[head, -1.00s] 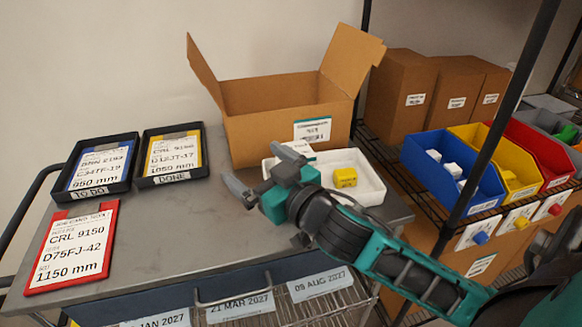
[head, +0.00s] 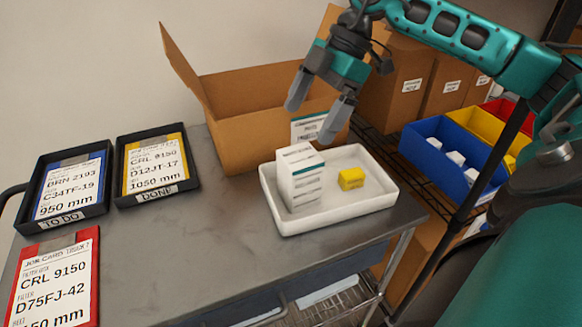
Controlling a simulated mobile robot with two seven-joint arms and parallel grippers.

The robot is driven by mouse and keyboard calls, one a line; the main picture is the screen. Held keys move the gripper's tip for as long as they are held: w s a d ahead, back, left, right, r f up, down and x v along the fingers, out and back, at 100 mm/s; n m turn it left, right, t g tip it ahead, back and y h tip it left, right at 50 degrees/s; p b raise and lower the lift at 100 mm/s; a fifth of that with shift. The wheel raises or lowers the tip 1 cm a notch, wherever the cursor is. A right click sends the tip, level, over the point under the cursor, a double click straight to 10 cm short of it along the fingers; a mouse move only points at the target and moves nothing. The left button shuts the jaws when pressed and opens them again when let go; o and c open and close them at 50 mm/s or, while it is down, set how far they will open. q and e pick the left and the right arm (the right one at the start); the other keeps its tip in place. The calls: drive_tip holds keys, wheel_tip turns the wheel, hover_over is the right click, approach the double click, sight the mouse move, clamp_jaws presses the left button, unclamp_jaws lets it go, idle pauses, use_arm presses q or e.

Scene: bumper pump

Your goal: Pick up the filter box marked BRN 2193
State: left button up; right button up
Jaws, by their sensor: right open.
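A white filter box (head: 299,181) with a dark green band at its top stands upright in the left half of a white tray (head: 333,218); the print on it is too small to read. My right gripper (head: 321,109) is open and empty, pointing down above and behind the white box, in front of the cardboard box. A card reading BRN 2193, C34TF-19, 950 mm (head: 69,188) lies in the black tray labelled TO DO (head: 94,213). My left gripper is not in view.
A yellow block (head: 351,178) lies right of the white box in the tray. An open cardboard box (head: 240,141) stands behind. The DONE tray (head: 122,163) and a red job card (head: 92,282) are at left. The middle of the tabletop is clear.

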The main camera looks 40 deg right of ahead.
sight(301, 155)
drive_tip(key=shift+m+h, duration=0.5)
drive_tip(key=shift+h, duration=0.1)
drive_tip(key=f, duration=0.6)
drive_tip(key=shift+a+f+b, duration=0.25)
drive_tip(key=shift+f+b, duration=0.05)
drive_tip(key=shift+b, duration=0.05)
drive_tip(key=shift+x, duration=2.65)
drive_tip(key=shift+w, duration=0.15)
drive_tip(key=shift+r, duration=0.1)
drive_tip(key=c, duration=1.4)
